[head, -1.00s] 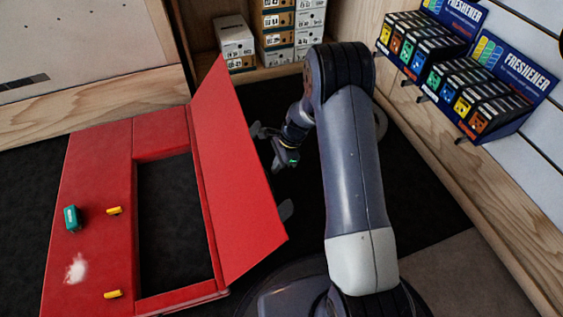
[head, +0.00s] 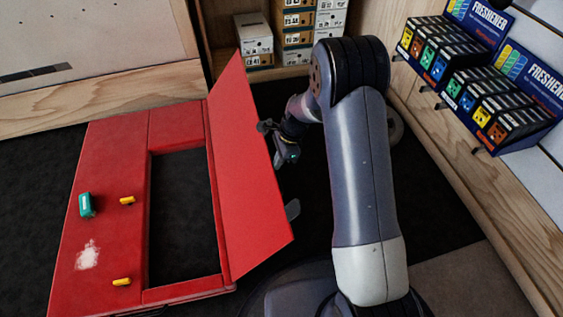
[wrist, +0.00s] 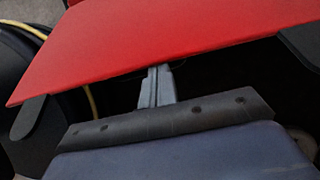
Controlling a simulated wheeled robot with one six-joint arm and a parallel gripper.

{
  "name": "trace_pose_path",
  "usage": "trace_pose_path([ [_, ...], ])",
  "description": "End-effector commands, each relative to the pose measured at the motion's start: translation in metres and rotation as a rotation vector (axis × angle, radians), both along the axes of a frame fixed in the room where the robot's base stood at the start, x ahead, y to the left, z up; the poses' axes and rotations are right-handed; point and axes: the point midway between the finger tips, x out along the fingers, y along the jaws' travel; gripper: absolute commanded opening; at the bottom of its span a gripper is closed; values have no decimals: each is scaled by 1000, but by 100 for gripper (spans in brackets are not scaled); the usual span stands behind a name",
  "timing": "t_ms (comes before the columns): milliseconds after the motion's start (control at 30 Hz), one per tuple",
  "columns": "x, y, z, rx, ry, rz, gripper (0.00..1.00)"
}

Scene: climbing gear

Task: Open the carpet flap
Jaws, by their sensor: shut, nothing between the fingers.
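The red carpet flap (head: 247,165) stands raised and tilted at the right side of the opening in a red carpeted panel (head: 114,170). The dark opening (head: 182,215) is uncovered. Dark grey tabs (head: 292,209) stick out past the flap's right edge. My gripper (head: 278,160) is at the flap's right side, close to its far half. In the wrist view the flap (wrist: 170,35) spans the top, and my shut, empty gripper (wrist: 156,82) points at its lower edge. The fingertips end at or behind that edge; I cannot tell whether they touch.
A teal box (head: 86,205) and two yellow pieces (head: 127,201) are on the panel's left part, near a white patch. Boxes (head: 296,40) fill a shelf at the back. A wooden ledge with freshener displays (head: 490,100) bounds the right. Dark floor lies between.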

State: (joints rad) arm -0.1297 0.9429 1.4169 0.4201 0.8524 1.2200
Motion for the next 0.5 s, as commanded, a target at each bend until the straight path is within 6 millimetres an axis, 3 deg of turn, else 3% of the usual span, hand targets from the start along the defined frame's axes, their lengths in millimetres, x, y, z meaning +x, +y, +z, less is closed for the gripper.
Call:
trace_pose_path([
  [33, -2, 6, 12, -16, -3, 5, 0],
  [500, -11, 56, 42, -77, -20, 3, 0],
])
